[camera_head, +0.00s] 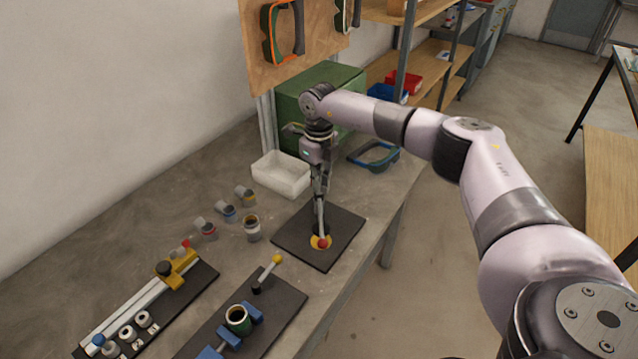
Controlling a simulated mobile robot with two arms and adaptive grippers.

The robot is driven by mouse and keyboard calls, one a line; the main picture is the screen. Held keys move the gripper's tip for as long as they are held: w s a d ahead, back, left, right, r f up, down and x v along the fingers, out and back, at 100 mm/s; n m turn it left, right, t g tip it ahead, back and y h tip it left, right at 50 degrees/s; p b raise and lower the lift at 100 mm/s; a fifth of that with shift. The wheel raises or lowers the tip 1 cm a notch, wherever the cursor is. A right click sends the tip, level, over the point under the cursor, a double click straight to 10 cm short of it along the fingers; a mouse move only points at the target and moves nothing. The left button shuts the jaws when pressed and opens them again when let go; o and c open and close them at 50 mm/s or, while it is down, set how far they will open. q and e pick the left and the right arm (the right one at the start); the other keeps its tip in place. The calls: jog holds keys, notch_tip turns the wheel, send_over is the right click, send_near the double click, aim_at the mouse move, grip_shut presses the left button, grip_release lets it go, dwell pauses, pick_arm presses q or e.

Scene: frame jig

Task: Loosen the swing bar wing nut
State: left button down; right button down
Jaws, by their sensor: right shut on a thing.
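My right gripper (321,226) points straight down over a dark square plate (342,225) on the workbench. It is shut on a small fitting at the middle of the plate. A yellow round part (314,242) and a red ball end (323,243) show right at its fingertips. The fingers hide most of this fitting, so I cannot make out the wing nut's shape or how far it is turned. My left gripper is not in view.
A second dark plate (286,304) holds a yellow-tipped lever (268,271) and a green cup (238,319) between blue jaws. A railed jig (137,307) lies at left. Small pots (252,228), a white bin (281,176) and a blue-green frame (375,158) stand near. The bench edge is close on the right.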

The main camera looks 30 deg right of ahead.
jog(key=n+b, duration=0.1)
jog(key=n, duration=0.4)
jog(key=shift+n, duration=0.3)
jog(key=n+b, duration=0.1)
jog(key=n, duration=0.4)
jog(key=n+b, duration=0.1)
jog(key=n, duration=0.3)
jog(key=shift+n, duration=0.4)
jog(key=n, duration=0.4)
jog(key=shift+r+b, duration=0.15)
jog(key=shift+b, duration=0.25)
jog(key=c, duration=1.8)
grip_release()
jog(key=shift+o, duration=0.2)
notch_tip(320, 180, up, 12)
